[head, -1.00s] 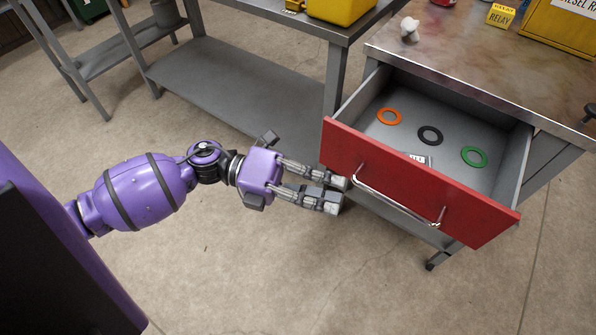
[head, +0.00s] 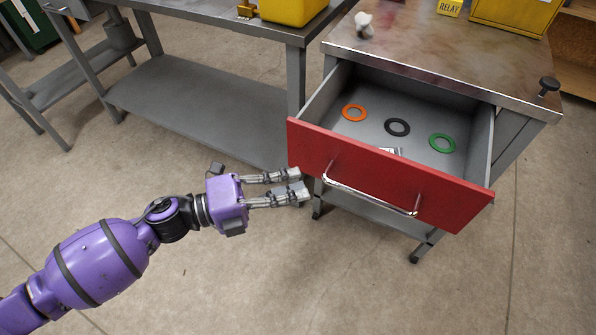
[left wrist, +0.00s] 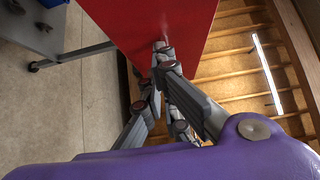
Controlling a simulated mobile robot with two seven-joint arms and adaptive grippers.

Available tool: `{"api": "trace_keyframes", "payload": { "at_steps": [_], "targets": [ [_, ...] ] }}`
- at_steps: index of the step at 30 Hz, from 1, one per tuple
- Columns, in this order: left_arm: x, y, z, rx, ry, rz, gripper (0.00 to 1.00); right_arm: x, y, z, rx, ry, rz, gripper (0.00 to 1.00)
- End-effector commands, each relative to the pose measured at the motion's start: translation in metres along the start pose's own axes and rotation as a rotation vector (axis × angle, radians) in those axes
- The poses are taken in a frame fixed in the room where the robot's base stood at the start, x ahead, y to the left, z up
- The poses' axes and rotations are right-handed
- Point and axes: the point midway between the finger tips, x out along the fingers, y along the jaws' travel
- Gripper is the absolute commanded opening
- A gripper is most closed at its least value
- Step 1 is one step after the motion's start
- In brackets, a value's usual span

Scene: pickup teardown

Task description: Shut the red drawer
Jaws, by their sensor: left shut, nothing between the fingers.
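The red drawer (head: 405,180) stands open, pulled well out of the metal-topped bench. A chrome bar handle (head: 371,196) runs across its red front. Inside lie an orange ring (head: 354,113), a black ring (head: 397,127), a green ring (head: 442,143) and a small light item partly hidden by the front. My left gripper (head: 301,183) is shut and empty, close to the lower left end of the drawer front. In the left wrist view its fingers (left wrist: 163,52) overlap the red front (left wrist: 150,22); I cannot tell whether they touch it. My right gripper is not in view.
The bench top (head: 425,55) carries a white object (head: 364,25), a yellow relay box (head: 450,7) and a larger yellow box. A grey workbench (head: 200,105) with a lower shelf stands at left. Open concrete floor lies in front of the drawer.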

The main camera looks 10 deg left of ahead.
Motion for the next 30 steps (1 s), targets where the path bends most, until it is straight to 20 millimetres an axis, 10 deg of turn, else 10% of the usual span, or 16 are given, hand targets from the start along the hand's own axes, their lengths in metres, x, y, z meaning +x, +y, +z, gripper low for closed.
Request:
{"api": "trace_keyframes", "payload": {
  "at_steps": [30],
  "targets": [
    [0.040,0.000,0.044,0.005,-0.002,0.000,0.00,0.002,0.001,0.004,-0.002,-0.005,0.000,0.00]
  ]
}}
